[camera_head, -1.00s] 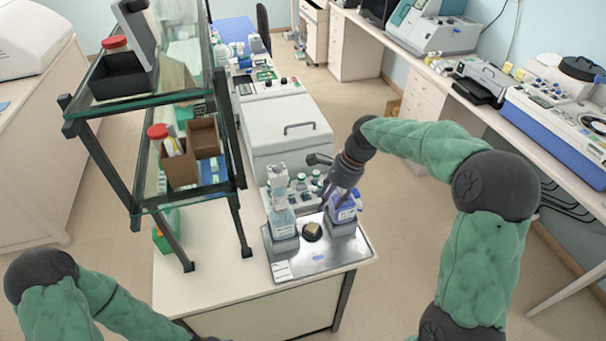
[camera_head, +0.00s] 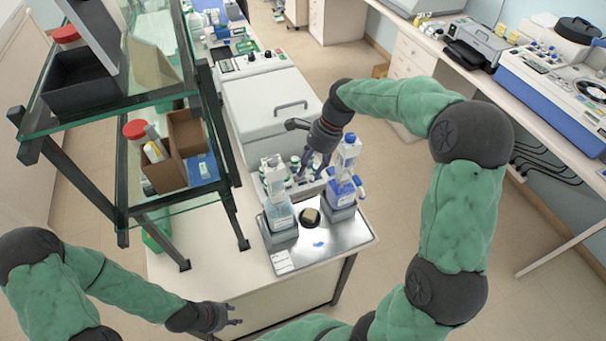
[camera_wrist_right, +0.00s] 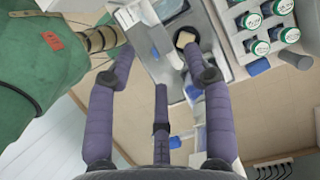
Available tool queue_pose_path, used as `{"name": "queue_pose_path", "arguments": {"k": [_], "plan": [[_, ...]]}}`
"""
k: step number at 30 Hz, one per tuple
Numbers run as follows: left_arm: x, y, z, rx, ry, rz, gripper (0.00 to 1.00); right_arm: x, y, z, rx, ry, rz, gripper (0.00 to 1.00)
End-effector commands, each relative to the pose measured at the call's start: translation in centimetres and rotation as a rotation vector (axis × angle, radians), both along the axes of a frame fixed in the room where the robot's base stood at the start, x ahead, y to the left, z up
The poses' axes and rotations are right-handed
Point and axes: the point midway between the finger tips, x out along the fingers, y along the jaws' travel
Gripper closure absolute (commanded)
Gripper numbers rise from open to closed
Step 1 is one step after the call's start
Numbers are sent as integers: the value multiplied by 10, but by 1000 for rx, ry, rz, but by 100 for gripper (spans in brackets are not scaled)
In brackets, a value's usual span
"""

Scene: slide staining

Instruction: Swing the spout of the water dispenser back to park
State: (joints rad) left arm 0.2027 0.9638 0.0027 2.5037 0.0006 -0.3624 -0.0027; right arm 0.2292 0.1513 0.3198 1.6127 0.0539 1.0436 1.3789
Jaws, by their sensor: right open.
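Two dispenser bottles stand upright in grey holders on a metal tray. The left bottle (camera_head: 279,212) is clear with pale blue liquid; the right bottle (camera_head: 341,190) holds darker blue liquid and has blue parts at its sides. I cannot tell from the labels which holds water, nor make out the spout's angle. My right gripper (camera_head: 316,166) is open and empty, just behind and left of the right bottle's upper part, fingers pointing down. In the right wrist view its fingers (camera_wrist_right: 160,95) are spread. My left gripper (camera_head: 236,314) is low in front of the bench; its fingers are too small to judge.
The tray (camera_head: 335,254) also carries a dark round pad with a tan block (camera_head: 310,216). Several small capped bottles (camera_head: 305,168) stand behind. A glass shelf (camera_head: 160,205) rises at left, and a white lidded machine (camera_head: 275,115) sits at the back.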

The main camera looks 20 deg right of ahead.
Motion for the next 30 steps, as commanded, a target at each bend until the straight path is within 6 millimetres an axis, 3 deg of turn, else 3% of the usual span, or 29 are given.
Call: {"name": "queue_pose_path", "arguments": {"k": [3,9,21,27,30], "plan": [[0,0,0,0,-1,0,60,0,8,-19,0,3,1,48],[0,0,-1,0,-1,0,60,1,16,-37,0,0,1,48],[0,0,-1,0,-1,0,60,1,18,-43,0,-1,1,48],[0,0,-1,0,-1,0,60,1,18,-43,0,-1,1,100],[0,0,-1,0,-1,0,60,1,18,-43,0,-1,0,100]]}}
